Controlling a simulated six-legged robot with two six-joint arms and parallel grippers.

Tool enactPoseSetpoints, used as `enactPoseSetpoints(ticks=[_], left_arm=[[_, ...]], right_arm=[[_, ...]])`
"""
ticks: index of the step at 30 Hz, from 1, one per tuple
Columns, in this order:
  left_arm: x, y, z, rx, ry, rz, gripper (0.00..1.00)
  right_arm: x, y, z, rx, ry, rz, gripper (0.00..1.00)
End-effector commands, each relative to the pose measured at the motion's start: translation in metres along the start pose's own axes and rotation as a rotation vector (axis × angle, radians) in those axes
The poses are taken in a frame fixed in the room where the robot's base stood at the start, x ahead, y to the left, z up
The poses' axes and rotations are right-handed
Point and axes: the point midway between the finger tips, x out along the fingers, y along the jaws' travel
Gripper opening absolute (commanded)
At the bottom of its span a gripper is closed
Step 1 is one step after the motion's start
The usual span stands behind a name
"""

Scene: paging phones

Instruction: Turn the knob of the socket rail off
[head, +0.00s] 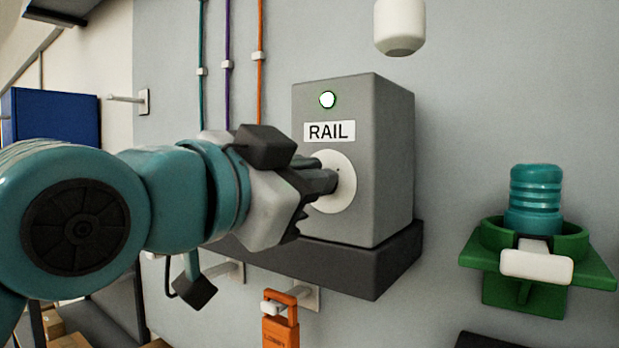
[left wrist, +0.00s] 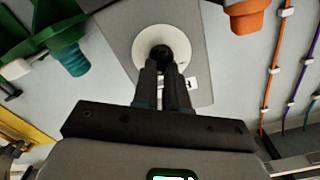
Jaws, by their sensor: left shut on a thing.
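My left gripper (head: 325,184) reaches in from the left and is shut on the dark knob (left wrist: 161,57) at the middle of the plate. The fingers hide most of the knob, so its angle cannot be told. My right gripper is not in view.
An orange padlock-like tag (head: 281,325) hangs from a hook below the box. A green bracket (head: 580,268) with a teal ribbed piece (head: 535,200) is at the right. A white cylinder (head: 399,28) is above. Coloured cables run up the wall.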

Motion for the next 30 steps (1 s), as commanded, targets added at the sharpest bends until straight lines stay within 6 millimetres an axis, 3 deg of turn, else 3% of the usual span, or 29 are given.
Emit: enactPoseSetpoints(ticks=[30], left_arm=[[0.0033,-0.0012,0.0089,-0.958,-0.019,0.003,0.00]], right_arm=[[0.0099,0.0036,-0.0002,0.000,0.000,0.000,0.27]])
